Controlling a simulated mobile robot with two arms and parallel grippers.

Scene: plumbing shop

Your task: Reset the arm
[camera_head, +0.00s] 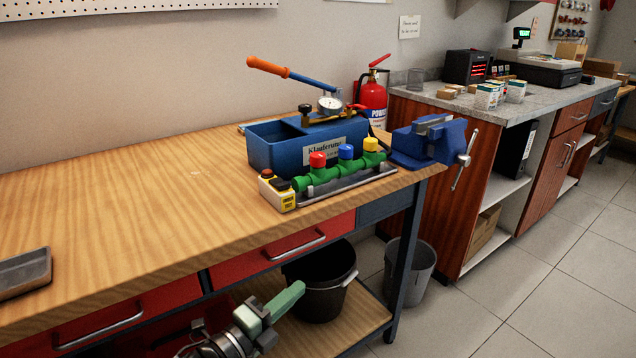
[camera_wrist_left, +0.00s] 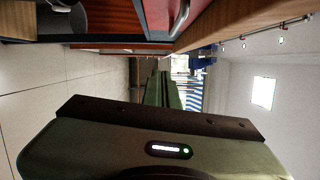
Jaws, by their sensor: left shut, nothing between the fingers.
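My left gripper (camera_head: 288,301) shows at the bottom of the head view, low in front of the workbench (camera_head: 130,205). Its green fingers are closed together, with nothing between them. They point up and to the right, beside the black bucket (camera_head: 322,282) under the bench. In the left wrist view, the closed green fingers (camera_wrist_left: 166,88) extend ahead of the green gripper body, and the picture is turned on its side. My right gripper is in neither view.
On the bench stand a blue test pump (camera_head: 270,150), a green manifold with coloured caps (camera_head: 340,172), a yellow button box (camera_head: 277,190) and a blue vise (camera_head: 425,142). A grey tray (camera_head: 25,272) lies at left. Red drawers (camera_head: 285,245) face the gripper. Floor at right is clear.

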